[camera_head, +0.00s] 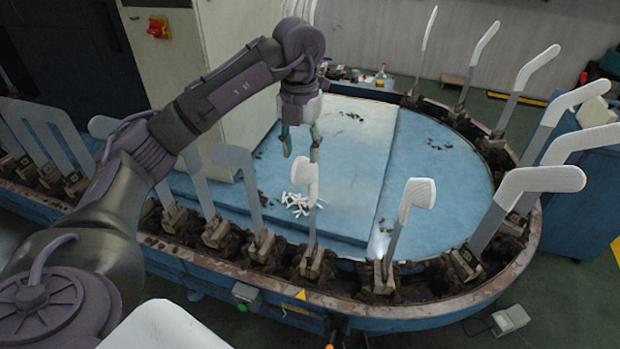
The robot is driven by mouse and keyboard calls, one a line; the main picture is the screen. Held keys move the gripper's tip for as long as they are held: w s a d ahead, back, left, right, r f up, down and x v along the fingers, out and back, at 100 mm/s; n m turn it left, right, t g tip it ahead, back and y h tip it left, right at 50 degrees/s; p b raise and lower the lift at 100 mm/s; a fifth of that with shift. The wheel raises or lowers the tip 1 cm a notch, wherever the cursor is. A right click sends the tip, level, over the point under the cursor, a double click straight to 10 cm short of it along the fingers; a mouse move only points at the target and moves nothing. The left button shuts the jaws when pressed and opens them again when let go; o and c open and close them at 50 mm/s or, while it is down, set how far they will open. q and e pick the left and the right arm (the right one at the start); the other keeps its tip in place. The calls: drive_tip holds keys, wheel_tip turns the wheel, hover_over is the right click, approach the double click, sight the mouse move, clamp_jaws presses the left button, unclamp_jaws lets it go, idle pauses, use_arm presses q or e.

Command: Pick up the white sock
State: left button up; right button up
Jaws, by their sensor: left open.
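A small heap of thin white pieces (299,203), which may be white socks, lies on the blue tabletop (350,150) inside the ring of boards. Single pieces are too small to tell apart. White socks are also fitted over several upright boards, such as the front sock (417,196) and the sock at the right (541,180). My left gripper (300,153) points down above the table, beyond the heap in the picture. Its fingers are apart with nothing visible between them. My right gripper is not in view.
An oval track (370,318) with upright boards rings the tabletop. Bare grey boards (238,160) stand at the left, near my left arm. A pale cabinet (215,60) stands behind that arm. The right part of the tabletop (440,170) is mostly clear, with dark crumbs.

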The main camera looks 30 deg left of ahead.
sight(301, 175)
use_arm(q)
wheel_tip(301, 175, down, 3)
drive_tip(key=shift+w+a+r, duration=0.1)
drive_tip(key=shift+r, duration=0.05)
drive_tip(key=shift+f+p, duration=0.2)
drive_tip(key=shift+p, duration=0.3)
wheel_tip(301, 175, down, 4)
drive_tip(key=shift+a+r+p, duration=0.15)
drive_tip(key=shift+p, duration=0.75)
drive_tip(key=shift+w+f, duration=0.1)
drive_tip(key=shift+f, duration=0.4)
clamp_jaws()
